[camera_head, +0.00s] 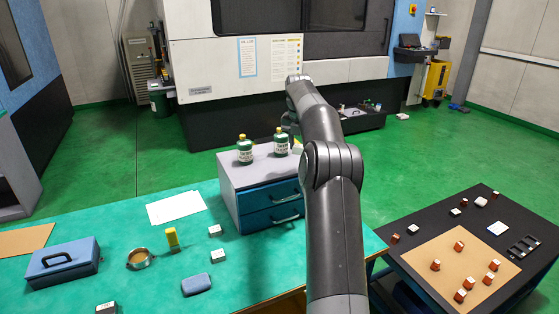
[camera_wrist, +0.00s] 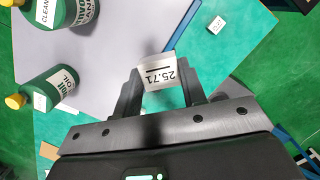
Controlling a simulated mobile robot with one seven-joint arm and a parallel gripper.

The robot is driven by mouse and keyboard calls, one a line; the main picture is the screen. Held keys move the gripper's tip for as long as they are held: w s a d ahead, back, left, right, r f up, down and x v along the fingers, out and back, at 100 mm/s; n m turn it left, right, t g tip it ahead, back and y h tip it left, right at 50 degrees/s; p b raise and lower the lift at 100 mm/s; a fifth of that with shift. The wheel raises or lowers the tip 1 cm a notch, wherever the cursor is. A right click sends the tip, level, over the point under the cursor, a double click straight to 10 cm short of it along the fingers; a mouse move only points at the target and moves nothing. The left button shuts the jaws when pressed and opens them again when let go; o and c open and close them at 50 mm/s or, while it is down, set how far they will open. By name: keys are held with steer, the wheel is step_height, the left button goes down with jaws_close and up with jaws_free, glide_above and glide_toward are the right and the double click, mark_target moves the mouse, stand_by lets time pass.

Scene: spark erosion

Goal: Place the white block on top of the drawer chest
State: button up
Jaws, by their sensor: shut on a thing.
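My gripper (camera_wrist: 158,90) is shut on a white block (camera_wrist: 159,72) marked 25.71, which shows between its fingertips in the wrist view. The drawer chest (camera_head: 270,203) stands on the green-topped table in the head view, with a grey top and blue drawers, both closed. Its grey top (camera_wrist: 105,55) also shows behind the block in the wrist view. The block overlaps the top's right part in that picture; I cannot tell whether they touch. In the head view my arm mostly hides the gripper, near the chest's far right corner.
Two green bottles with yellow caps (camera_head: 245,150) (camera_head: 281,143) stand on the chest top. Other pale blocks (camera_head: 215,230) (camera_head: 217,256), a yellow item (camera_head: 172,238) and a blue box (camera_head: 63,262) sit on the table (camera_head: 140,285). The chest top's front part is clear.

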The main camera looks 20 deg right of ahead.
glide_above(283, 168)
step_height(283, 168, down, 4)
steer(key=shift+s+a+r, duration=0.15)
steer(key=shift+f, duration=1.95)
steer(key=shift+f, duration=0.1)
steer(key=o, duration=1.1)
